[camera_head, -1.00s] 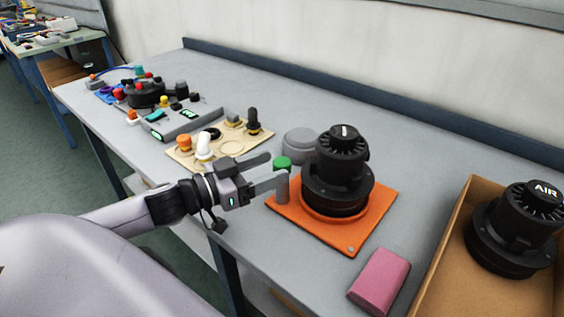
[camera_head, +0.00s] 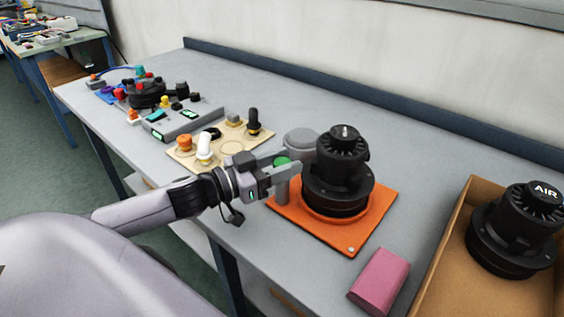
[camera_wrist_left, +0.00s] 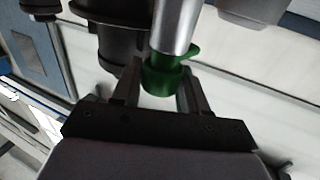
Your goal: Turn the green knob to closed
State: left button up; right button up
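The green knob (camera_head: 281,161) sits on top of a grey upright cylinder (camera_head: 282,190) at the left corner of the orange base plate (camera_head: 352,240). My left gripper (camera_head: 290,165) comes in from the left with one finger on each side of the knob, hiding part of it. In the left wrist view the green knob (camera_wrist_left: 163,78) fills the gap between the two fingers, which look closed on it. A small green tab sticks out at its right side. My right gripper does not show.
A black ribbed unit (camera_head: 338,175) stands on the orange plate, close to my gripper. A grey round lid (camera_head: 299,139) is behind the knob. A pink block (camera_head: 379,282) and a cardboard box (camera_head: 440,255) are at right; a wooden board (camera_head: 225,152) is at left.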

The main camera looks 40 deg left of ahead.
pick_arm(q)
jog(key=shift+c, duration=0.8)
jog(key=shift+m+h, duration=0.4)
jog(key=shift+m+g+h+p, duration=0.3)
jog(key=shift+m+g+h, duration=0.55)
jog(key=shift+h, duration=0.35)
jog(key=m+g+h, duration=0.3)
jog(key=shift+w+a+b, duration=0.1)
jog(key=shift+b, duration=0.25)
jog(key=m+g+h+b, duration=0.1)
jog(key=m+g, duration=0.1)
jog(key=m+g+h, duration=0.1)
jog(key=g+h, duration=0.1)
jog(key=g, duration=0.1)
jog(key=shift+m+g+b, duration=0.25)
jog(key=shift+m+b, duration=0.1)
jog(key=m+g+h+b, duration=0.1)
jog(key=m+g+b, duration=0.1)
jog(key=m+g, duration=0.1)
jog(key=shift+f+g, duration=0.1)
jog(key=shift+g, duration=0.7)
jog(key=shift+m+g+b, duration=0.7)
jog(key=shift+m+g, duration=0.2)
jog(key=shift+g, duration=0.8)
